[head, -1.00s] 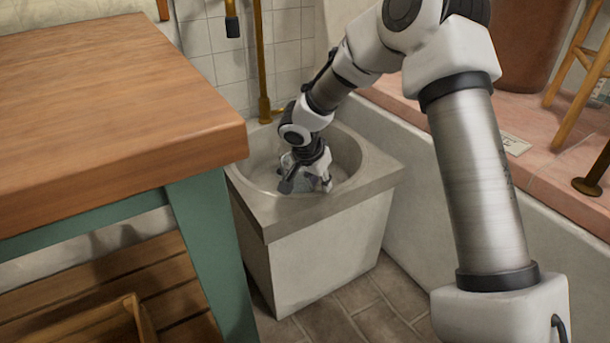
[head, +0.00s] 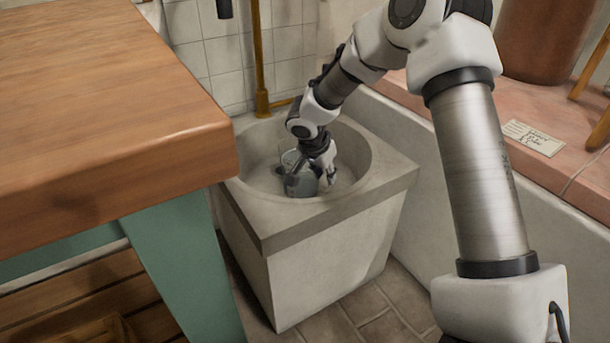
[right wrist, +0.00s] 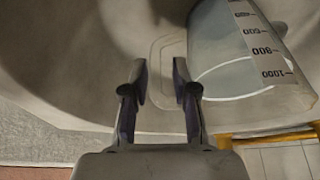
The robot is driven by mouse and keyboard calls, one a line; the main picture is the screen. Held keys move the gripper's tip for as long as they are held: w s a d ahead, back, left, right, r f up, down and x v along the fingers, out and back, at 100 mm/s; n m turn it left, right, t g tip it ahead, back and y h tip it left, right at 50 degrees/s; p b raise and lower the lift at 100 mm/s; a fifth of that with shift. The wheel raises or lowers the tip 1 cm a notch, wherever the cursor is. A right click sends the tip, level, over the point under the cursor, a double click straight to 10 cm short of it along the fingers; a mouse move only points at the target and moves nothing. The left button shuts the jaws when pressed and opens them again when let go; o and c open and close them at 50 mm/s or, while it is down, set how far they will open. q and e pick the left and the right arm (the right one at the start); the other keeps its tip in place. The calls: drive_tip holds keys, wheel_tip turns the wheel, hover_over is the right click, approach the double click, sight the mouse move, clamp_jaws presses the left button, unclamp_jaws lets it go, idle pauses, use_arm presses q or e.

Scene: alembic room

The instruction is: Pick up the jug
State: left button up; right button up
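The jug (right wrist: 235,65) is clear, with a printed measuring scale. It fills the upper right of the right wrist view, and a faint clear loop that looks like its handle lies left of its body. In the head view the jug (head: 303,183) is a bluish-grey shape in the round stone basin (head: 352,157), partly hidden by my right gripper (head: 312,178). In the wrist view my right gripper (right wrist: 159,82) is open, its fingertips apart over the handle loop beside the jug's wall. Whether they touch it I cannot tell. My left gripper is out of view.
A wooden-topped table (head: 100,105) with green legs stands left of the basin, its corner close to the rim. A brass pipe (head: 261,75) rises behind. A pale low wall with a pink tiled ledge (head: 545,115) runs along the right.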

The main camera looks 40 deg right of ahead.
drive_tip(key=b+x, duration=0.1)
drive_tip(key=x, duration=0.3)
drive_tip(key=shift+s+d+f+b, duration=0.1)
drive_tip(key=shift+s+d+b, duration=0.05)
drive_tip(key=shift+b, duration=0.2)
clamp_jaws()
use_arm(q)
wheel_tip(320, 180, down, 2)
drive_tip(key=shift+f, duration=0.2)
use_arm(e)
drive_tip(key=shift+r, duration=0.25)
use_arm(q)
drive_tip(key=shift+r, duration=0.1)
use_arm(e)
drive_tip(key=shift+r, duration=0.15)
